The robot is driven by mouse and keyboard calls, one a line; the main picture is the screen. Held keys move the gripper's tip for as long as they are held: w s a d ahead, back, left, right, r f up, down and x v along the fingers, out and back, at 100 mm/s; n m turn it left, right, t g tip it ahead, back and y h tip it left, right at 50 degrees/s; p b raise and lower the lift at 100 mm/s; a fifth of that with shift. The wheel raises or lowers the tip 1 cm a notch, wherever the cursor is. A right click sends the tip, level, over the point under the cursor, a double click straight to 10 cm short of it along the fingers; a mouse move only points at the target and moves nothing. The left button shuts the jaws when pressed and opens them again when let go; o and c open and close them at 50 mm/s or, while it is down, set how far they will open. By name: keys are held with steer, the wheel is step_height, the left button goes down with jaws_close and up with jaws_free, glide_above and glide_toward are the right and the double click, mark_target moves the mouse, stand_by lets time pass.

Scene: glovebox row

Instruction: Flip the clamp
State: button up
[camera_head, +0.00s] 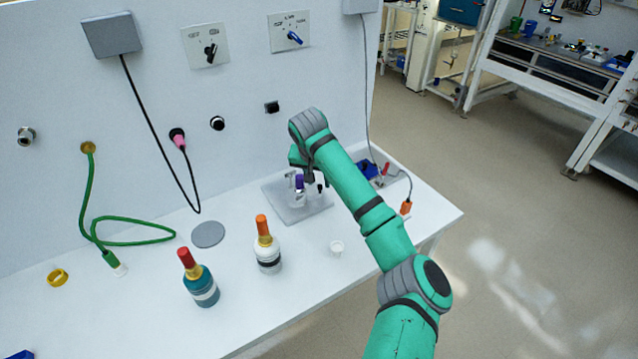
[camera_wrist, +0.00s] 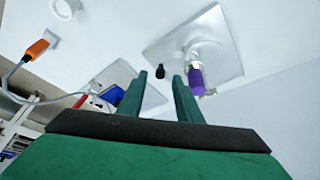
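The clamp stands on a grey square plate (camera_head: 285,213) on the white bench, partly hidden by my arm. Its purple handle (camera_head: 299,183) points up, left of a small black tip. In the wrist view the purple handle (camera_wrist: 196,80) is just beyond and right of my right finger, and the black tip (camera_wrist: 160,71) shows in the gap between the fingers. The plate also shows in the wrist view (camera_wrist: 222,45). My gripper (camera_wrist: 158,85) is open, with nothing between its fingers. In the head view my gripper (camera_head: 308,172) is close above the clamp, mostly hidden by my arm.
Two bottles, one orange-capped (camera_head: 266,250) and one red-capped (camera_head: 201,285), stand to the left. A blue item (camera_head: 367,169) and an orange connector (camera_head: 406,207) lie right. The panel wall with knobs rises behind.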

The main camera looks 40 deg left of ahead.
steer(key=shift+x, duration=1.25)
steer(key=shift+c, duration=0.6)
steer(key=shift+w, duration=0.1)
steer(key=c, duration=0.5)
steer(key=shift+d, duration=0.1)
jaws_close()
steer(key=shift+a+n, duration=0.3)
steer(key=shift+n, duration=0.1)
